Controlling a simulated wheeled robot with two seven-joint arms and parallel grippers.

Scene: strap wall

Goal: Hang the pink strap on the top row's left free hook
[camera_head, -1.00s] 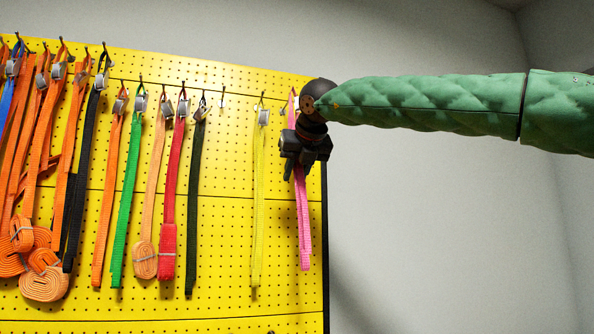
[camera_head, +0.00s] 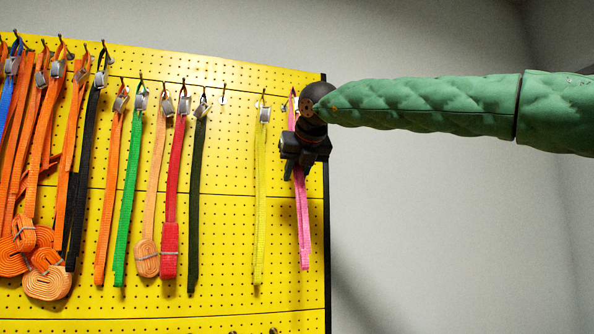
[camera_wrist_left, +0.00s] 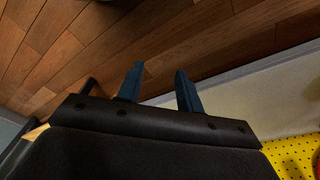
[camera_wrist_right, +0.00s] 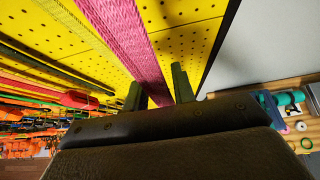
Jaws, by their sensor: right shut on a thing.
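The pink strap (camera_head: 303,235) hangs at the right edge of the yellow pegboard. Its upper part is partly hidden behind my right gripper and wrist. My right gripper (camera_head: 294,172) is shut on the strap a little below its top. In the right wrist view the pink strap (camera_wrist_right: 130,40) runs down between the two fingers of the right gripper (camera_wrist_right: 157,90). A bare hook (camera_head: 222,97) shows in the top row, between the dark green strap and the yellow strap. My left gripper (camera_wrist_left: 158,82) is open and empty, seen only in its own wrist view.
The yellow strap (camera_head: 260,200) hangs just left of the pink one. A dark green strap (camera_head: 195,200), a red one (camera_head: 170,200) and several orange ones hang further left. Right of the board's dark edge (camera_head: 326,220) is bare grey wall (camera_head: 430,230).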

